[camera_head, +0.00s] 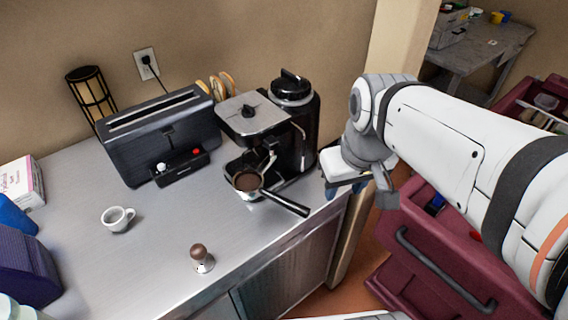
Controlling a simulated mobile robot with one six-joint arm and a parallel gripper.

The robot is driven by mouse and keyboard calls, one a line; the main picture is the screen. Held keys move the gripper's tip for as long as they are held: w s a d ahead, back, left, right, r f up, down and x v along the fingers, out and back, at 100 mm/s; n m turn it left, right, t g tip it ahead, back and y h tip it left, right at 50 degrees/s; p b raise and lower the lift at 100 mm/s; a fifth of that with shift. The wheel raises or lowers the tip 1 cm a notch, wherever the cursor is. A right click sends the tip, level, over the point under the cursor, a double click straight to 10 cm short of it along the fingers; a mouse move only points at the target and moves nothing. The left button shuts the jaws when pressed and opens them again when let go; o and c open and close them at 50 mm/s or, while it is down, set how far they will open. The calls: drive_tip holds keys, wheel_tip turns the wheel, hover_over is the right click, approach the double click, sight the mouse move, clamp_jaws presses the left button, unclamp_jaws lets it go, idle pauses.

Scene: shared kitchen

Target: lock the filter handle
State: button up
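The filter handle (287,203) is a portafilter with a black grip and a round metal basket (248,182) filled with brown coffee grounds. It is at the front of the silver and black espresso machine (241,113), with its grip pointing to the lower right. The basket's open top is visible, in front of and below the machine's top. I cannot tell what supports it. My gripper (344,189) is to the right of the grip and apart from it, by the counter's right edge. Its fingers are small and partly hidden, so their opening is unclear.
A black grinder (294,120) stands right behind the machine. A black toaster (162,137) is to its left. A white cup (117,219) and a tamper (202,259) stand on the counter (160,247). A dark red drawer cabinet (425,250) is below my arm.

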sight(290, 201)
drive_tip(key=w+a+f+n+g+b, duration=0.1)
drive_tip(key=w+a+n+g+b, duration=0.4)
drive_tip(key=a+n, duration=0.35)
drive_tip(key=shift+n+t+y, duration=0.25)
drive_tip(key=shift+t+y, duration=0.05)
drive_tip(key=shift+y, duration=0.1)
drive_tip(key=f, duration=0.7)
drive_tip(key=shift+a+f, duration=0.2)
drive_tip(key=shift+a, duration=0.15)
drive_tip(key=shift+c, duration=0.5)
clamp_jaws()
